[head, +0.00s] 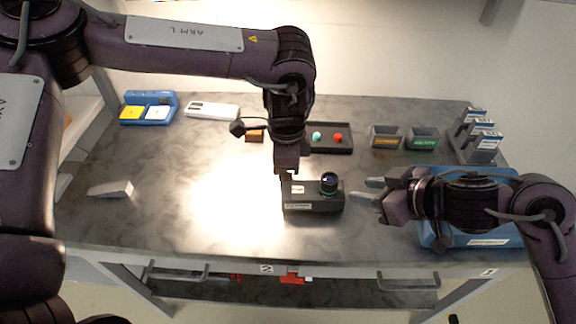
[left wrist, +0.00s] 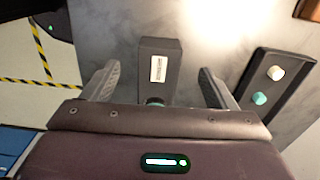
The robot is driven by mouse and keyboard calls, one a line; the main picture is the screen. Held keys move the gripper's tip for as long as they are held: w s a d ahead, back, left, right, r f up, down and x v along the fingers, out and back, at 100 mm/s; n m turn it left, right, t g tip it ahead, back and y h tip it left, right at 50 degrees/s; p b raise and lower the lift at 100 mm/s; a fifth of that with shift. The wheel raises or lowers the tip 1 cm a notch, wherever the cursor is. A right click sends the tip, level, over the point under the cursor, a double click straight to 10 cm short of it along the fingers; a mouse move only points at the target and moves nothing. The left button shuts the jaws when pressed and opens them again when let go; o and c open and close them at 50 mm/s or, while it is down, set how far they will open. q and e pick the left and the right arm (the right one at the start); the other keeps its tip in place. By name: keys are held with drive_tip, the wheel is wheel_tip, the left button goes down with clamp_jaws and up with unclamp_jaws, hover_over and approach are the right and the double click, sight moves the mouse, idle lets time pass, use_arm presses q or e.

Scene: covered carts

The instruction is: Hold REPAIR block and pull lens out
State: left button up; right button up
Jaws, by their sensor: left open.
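The dark block (head: 312,205) stands on the grey marbled cart top, with a pale label on its front edge too small to read surely. The round black lens (head: 328,180) sits upright on its right part. My left gripper (head: 287,172) comes down over the block's left rear; its fingers are hard to make out there. In the left wrist view my left gripper (left wrist: 157,70) is open, with the block (left wrist: 158,46) and its white label between the spread fingers. My right gripper (head: 370,189) is open and empty, right of the block, fingers pointing left at it.
Behind the block lie a black tray (head: 345,150) with a teal and a red piece, and two small labelled bins (head: 385,137). A rack (head: 478,150) stands back right; a blue tray (head: 470,240) lies beneath my right arm. A grey wedge (head: 112,189) lies left. The bright middle-left is clear.

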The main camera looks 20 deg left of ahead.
sight(306, 197)
use_arm(q)
wheel_tip(306, 197, down, 7)
drive_tip(key=shift+f, duration=0.1)
idle(0.3)
